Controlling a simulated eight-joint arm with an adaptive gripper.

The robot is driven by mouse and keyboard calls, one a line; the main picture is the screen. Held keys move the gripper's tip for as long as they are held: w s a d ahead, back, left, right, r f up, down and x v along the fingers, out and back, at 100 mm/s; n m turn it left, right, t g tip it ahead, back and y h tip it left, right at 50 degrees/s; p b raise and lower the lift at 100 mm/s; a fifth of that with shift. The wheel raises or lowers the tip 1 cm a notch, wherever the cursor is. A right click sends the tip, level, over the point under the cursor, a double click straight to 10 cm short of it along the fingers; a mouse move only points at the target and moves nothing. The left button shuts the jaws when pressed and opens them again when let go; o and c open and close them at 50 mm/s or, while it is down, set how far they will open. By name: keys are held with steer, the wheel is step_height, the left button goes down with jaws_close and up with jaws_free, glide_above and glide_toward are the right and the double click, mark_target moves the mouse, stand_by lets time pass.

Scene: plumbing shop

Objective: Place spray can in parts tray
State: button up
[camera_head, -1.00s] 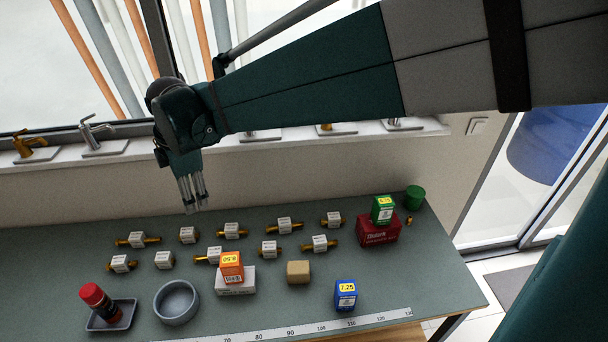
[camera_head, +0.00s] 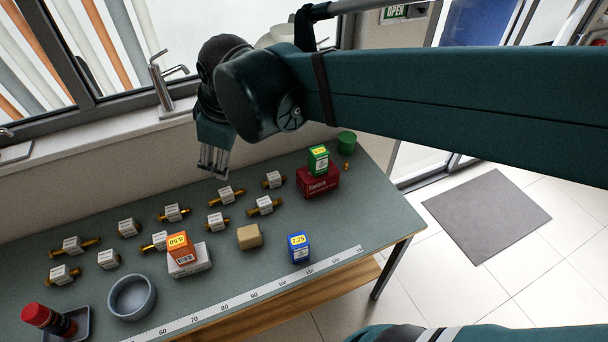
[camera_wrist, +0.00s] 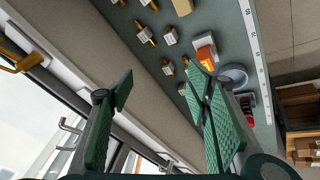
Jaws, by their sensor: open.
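The spray can (camera_head: 50,319), black with a red cap, stands in the small grey parts tray (camera_head: 83,324) at the bench's front left in the head view. It looks upright, and the frame edge cuts off part of the tray. In the wrist view the can (camera_wrist: 249,112) shows at the right, beyond a finger. My gripper (camera_head: 214,170) hangs above the back of the bench in the head view, well away from the can. Its fingers stand apart and empty in the wrist view (camera_wrist: 160,76).
A grey round bowl (camera_head: 133,297) stands right of the tray. An orange box (camera_head: 181,248) sits on a white box (camera_head: 190,266). Several brass fittings, a cardboard cube (camera_head: 250,237), a blue box (camera_head: 299,248) and a green box (camera_head: 318,160) on a red box (camera_head: 318,182) occupy the bench.

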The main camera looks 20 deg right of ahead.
steer(key=s+d+f+m+t+h, duration=0.1)
steer(key=s+d+f+m, duration=0.3)
steer(key=s+d+m, duration=0.7)
steer(key=s+d+t, duration=0.1)
steer(key=d, duration=0.4)
steer(key=shift+s+d+f, duration=0.2)
steer(key=shift+s, duration=0.05)
steer(key=shift+o, duration=0.5)
